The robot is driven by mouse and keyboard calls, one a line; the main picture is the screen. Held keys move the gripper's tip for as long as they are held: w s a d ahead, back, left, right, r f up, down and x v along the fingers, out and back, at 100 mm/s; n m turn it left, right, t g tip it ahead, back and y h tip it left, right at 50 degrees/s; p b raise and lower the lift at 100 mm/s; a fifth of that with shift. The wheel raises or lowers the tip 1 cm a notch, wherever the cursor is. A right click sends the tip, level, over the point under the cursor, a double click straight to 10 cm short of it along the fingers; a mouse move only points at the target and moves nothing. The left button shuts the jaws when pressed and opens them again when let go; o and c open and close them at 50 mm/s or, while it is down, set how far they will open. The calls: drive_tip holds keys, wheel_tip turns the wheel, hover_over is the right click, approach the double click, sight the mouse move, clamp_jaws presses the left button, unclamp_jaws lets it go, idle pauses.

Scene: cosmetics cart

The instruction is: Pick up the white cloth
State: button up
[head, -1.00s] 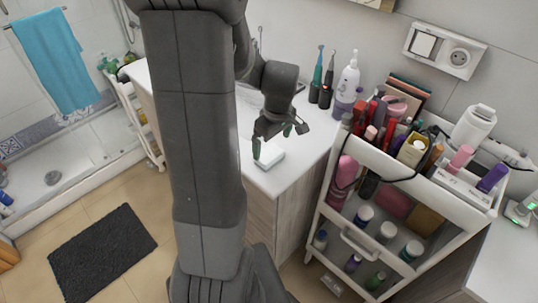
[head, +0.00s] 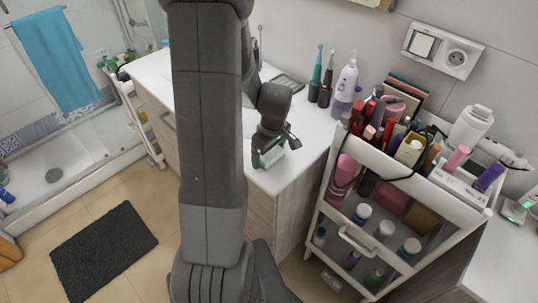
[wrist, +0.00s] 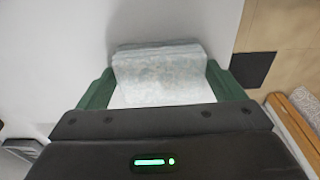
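The white cloth (head: 272,157) is a small, thick folded pad at the front corner of the white counter. In the wrist view the cloth (wrist: 158,78) fills most of the gap between the green fingers, its folded edge at the far side. My gripper (head: 273,152) is down at the cloth, with one finger on each side of it. In the wrist view my gripper (wrist: 160,82) has its fingers spread apart close to the cloth's sides. No firm squeeze shows. The cloth looks to rest on the counter, though the gripper partly hides it in the head view.
The white counter (head: 310,140) ends just in front of the cloth. A white cart (head: 345,215) full of cosmetics stands close on the right. Toothbrushes (head: 317,75) and a white bottle (head: 346,80) stand behind. A dark mat (head: 104,250) lies on the floor.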

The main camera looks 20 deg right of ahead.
drive_tip(key=c, duration=0.8)
drive_tip(key=shift+o, duration=0.2)
wheel_tip(320, 180, up, 10)
drive_tip(key=shift+r+b, duration=0.1)
drive_tip(key=shift+b, duration=0.5)
drive_tip(key=o, duration=0.6)
drive_tip(key=shift+c, duration=0.2)
drive_tip(key=c, duration=0.3)
drive_tip(key=shift+c, duration=0.2)
